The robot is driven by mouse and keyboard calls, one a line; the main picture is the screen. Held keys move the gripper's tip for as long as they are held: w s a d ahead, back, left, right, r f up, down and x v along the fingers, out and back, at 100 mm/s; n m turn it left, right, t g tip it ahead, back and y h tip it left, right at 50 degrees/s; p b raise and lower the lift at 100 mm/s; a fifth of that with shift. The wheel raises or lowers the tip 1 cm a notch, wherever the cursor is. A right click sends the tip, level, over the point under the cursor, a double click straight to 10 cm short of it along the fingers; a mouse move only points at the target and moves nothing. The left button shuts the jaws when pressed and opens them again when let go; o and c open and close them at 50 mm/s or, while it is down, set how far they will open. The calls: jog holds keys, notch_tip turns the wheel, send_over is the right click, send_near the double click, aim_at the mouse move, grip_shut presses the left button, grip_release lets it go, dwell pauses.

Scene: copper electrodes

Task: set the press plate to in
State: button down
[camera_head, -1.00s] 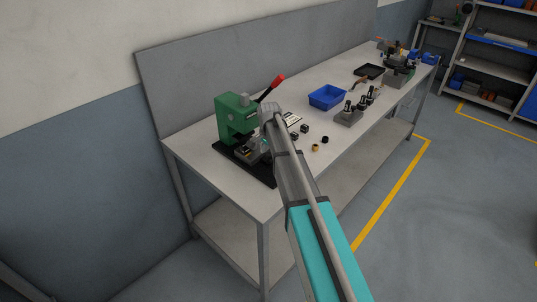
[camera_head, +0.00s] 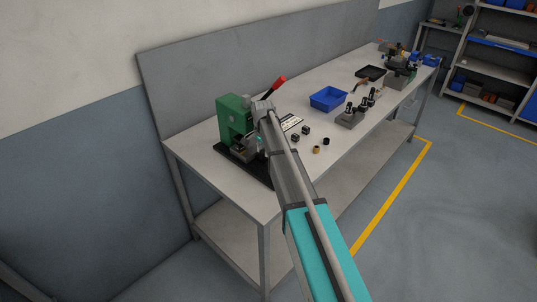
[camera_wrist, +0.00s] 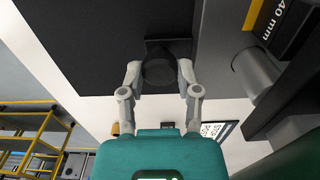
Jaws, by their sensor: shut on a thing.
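The green press (camera_head: 232,115) stands on its black base (camera_head: 258,176) at the near left end of the bench, its red-tipped lever (camera_head: 278,82) raised to the right. In the wrist view, my gripper (camera_wrist: 160,76) has its two fingers closed on the sides of a dark round knob (camera_wrist: 160,66), which I take to be the press plate's handle. The knob sits against a dark block. In the head view my wrist covers part of the press front and hides the fingers, so how far in the plate sits is unclear. A grey cylinder (camera_wrist: 256,72) is right of my fingers.
A blue bin (camera_head: 328,99), a grey block with black-topped pegs (camera_head: 349,119), small black cubes (camera_head: 306,131), a brass ring (camera_head: 316,149) and a dark ring (camera_head: 326,141) lie right of the press. The bench (camera_head: 285,190) is clear at its front left.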

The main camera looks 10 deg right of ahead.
jog(key=shift+w+a, duration=0.2)
jog(key=shift+w, duration=0.1)
jog(key=shift+c, duration=1.5)
grip_release()
jog(key=shift+s+d, duration=0.1)
jog(key=shift+s, duration=0.1)
jog(key=shift+s+d, duration=0.3)
jog(key=shift+s, duration=0.1)
jog(key=shift+s+d+r+p, duration=0.25)
jog(key=shift+s+d, duration=0.2)
jog(key=shift+s, duration=0.15)
jog(key=shift+s+d+r+p, duration=0.25)
jog(key=shift+s+d, duration=0.2)
jog(key=shift+s, duration=0.15)
notch_tip(320, 180, up, 13)
jog(key=p, duration=1.3)
jog(key=s+f+n+b, duration=0.3)
jog(key=s, duration=0.5)
jog(key=s+f+n+b, duration=0.3)
jog(key=s, duration=0.6)
jog(key=s+f+n+b, duration=0.3)
jog(key=s, duration=0.6)
jog(key=shift+s+f+n+b, duration=0.2)
jog(key=shift+f+n+b, duration=0.1)
jog(key=shift+n+b, duration=0.1)
